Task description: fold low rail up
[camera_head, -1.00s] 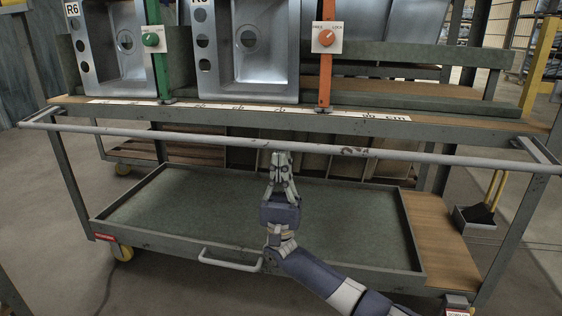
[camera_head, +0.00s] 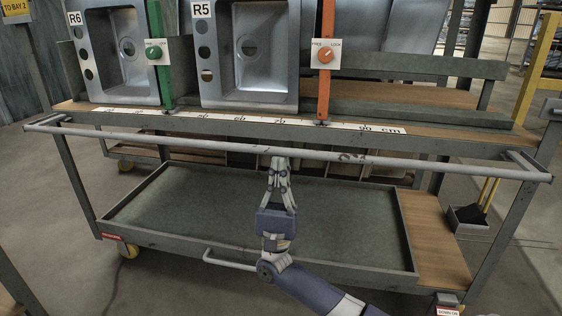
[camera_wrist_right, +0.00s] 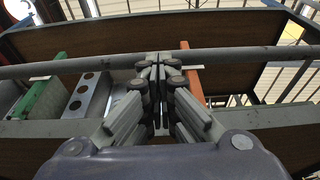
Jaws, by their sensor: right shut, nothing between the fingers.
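The low rail (camera_head: 400,162) is a worn grey bar across the front of the cart, just below the upper deck's front edge, on short brackets at both ends. It sits out and low. My right gripper (camera_head: 280,160) points up with its fingers together and empty. Its tips are at the rail's underside near mid-length; I cannot tell if they touch. In the right wrist view the rail (camera_wrist_right: 240,55) crosses just beyond the shut fingertips (camera_wrist_right: 160,64). My left gripper is not in view.
A white scale strip lies along the deck edge. The lower tray (camera_head: 340,220) is empty, with a front handle (camera_head: 228,263). A dark bin stands at right.

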